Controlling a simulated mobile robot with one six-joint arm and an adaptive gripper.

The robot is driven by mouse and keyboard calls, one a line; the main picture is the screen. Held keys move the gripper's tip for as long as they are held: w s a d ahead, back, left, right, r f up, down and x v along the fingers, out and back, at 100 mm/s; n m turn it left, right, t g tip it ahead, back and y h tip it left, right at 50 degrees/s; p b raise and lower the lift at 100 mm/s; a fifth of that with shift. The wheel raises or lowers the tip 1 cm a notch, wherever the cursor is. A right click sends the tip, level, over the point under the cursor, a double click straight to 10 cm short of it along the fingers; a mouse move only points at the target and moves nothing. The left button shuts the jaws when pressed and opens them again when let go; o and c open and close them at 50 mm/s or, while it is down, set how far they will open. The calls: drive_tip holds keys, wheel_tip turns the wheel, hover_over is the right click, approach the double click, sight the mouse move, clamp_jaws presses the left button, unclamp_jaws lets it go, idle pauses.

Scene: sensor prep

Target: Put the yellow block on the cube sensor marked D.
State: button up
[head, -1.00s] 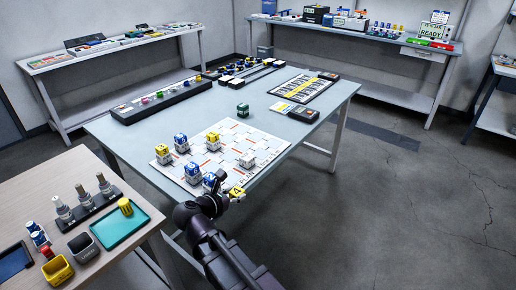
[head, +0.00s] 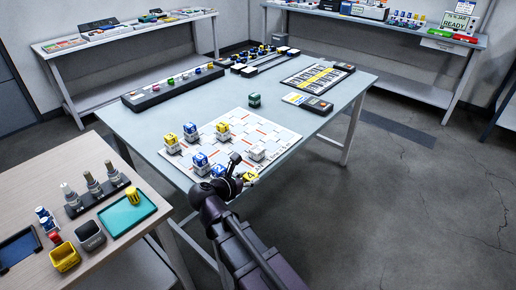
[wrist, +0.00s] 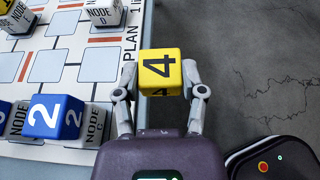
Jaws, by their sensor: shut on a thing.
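My gripper (wrist: 160,88) is shut on a yellow block (wrist: 160,72) marked 4, with a finger on each side. In the head view the yellow block (head: 250,177) is at the near right edge of the table, just right of my gripper (head: 243,175). The cube sensor marked D (wrist: 103,14) is white with a bare top and stands on the plan sheet, ahead and left of the block in the wrist view. It appears to be the white cube (head: 257,153) in the head view, apart from the held block.
A blue block (wrist: 53,117) marked 2 sits on the sensor marked C (wrist: 95,124), left of my gripper. Other sensors carry yellow and blue blocks on the plan sheet (head: 262,126). A dark green cube (head: 254,100) stands beyond it. Floor lies right of the table edge.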

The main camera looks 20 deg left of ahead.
drive_tip(key=w+d+r+p, duration=0.5)
drive_tip(key=w+d, duration=0.1)
drive_tip(key=d, duration=0.3)
drive_tip(key=shift+w+r, duration=0.2)
drive_tip(key=shift+w, duration=0.05)
drive_tip(key=b, duration=0.1)
hover_over(254, 150)
drive_tip(key=d, duration=0.1)
drive_tip(key=shift+s+d+f, duration=0.15)
drive_tip(key=shift+s+f, duration=0.25)
drive_tip(key=shift+f, duration=0.3)
drive_tip(key=shift+w+a, duration=0.4)
drive_tip(key=shift+a, duration=0.15)
wheel_tip(254, 150, down, 4)
drive_tip(key=b, duration=0.4)
drive_tip(key=shift+r, duration=0.15)
